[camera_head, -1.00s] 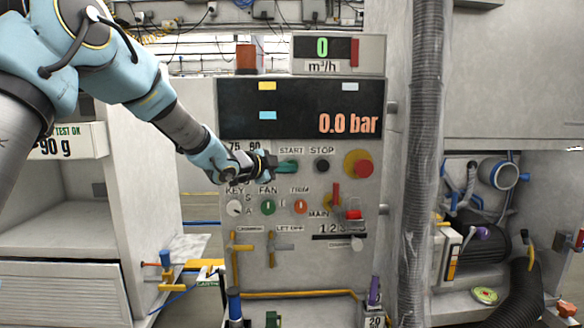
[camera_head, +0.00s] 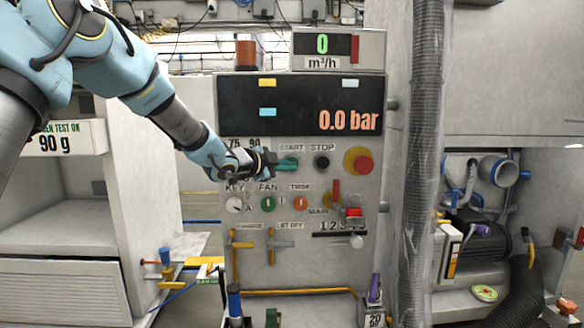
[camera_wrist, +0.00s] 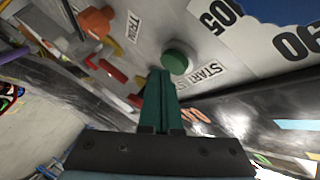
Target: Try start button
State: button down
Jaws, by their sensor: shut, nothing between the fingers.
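The start button is a round green button (camera_wrist: 175,62) beside the START label in the wrist view. In the head view my fingers largely cover it, under the START label (camera_head: 291,148). My gripper (camera_head: 290,163) is shut and empty at the panel. Its teal fingers show pressed together in the wrist view (camera_wrist: 160,75), with their tips right by the edge of the green button. I cannot tell whether they touch it. The display (camera_head: 300,106) reads 0.0 bar, and the flow meter (camera_head: 323,45) above reads 0.
The black stop button (camera_head: 321,162) and the red emergency button (camera_head: 364,164) on yellow sit to the right. Below are the key switch (camera_head: 234,204), the green fan knob (camera_head: 268,204) and an orange knob (camera_head: 300,204). A grey hose (camera_head: 412,180) hangs right of the panel.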

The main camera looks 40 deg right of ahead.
jog(key=shift+s+a, duration=0.15)
jog(key=shift+s, duration=0.05)
jog(key=shift+s+a+b, duration=0.75)
jog(key=shift+s+a, duration=0.05)
jog(key=shift+s, duration=0.2)
jog(key=shift+s+a+b, duration=0.75)
jog(key=shift+s+a, duration=0.05)
jog(key=shift+s, duration=0.15)
